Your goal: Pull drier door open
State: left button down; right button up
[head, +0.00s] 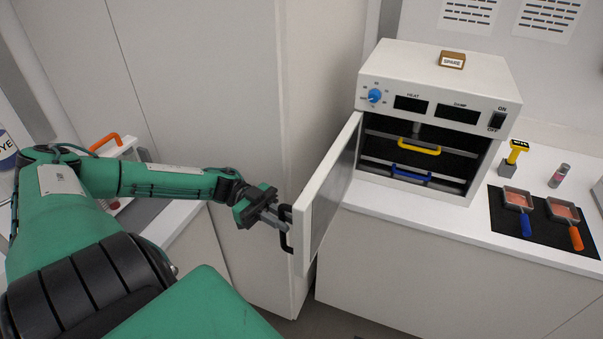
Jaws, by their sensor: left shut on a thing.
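The drier (436,72) is a white box on the counter at the right. Its door (329,190) stands wide open, swung out over the counter's front edge toward the left. The door has a black handle (285,243) on its outer face. My left gripper (280,217) is shut on this handle. Inside the drier are shelves with a yellow handle (411,146) above and a blue handle (410,174) below. My right gripper is not in view.
On the counter (385,210), a black mat (511,228) holds two pans of pinkish material, one blue-handled and one orange-handled. A yellow-and-black tool (515,152) and a small jar (558,176) stand behind it. A tall grey cabinet (220,90) rises behind my left arm.

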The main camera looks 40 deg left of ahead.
pick_arm(q)
jog(key=a, duration=0.5)
jog(key=shift+s+a+f, duration=0.1)
jog(key=shift+s+a, duration=0.05)
jog(key=shift+s, duration=0.25)
jog(key=c, duration=1.5)
grip_release()
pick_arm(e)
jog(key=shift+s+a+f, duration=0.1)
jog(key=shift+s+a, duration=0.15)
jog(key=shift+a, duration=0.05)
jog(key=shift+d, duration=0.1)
pick_arm(q)
jog(key=shift+a, duration=0.15)
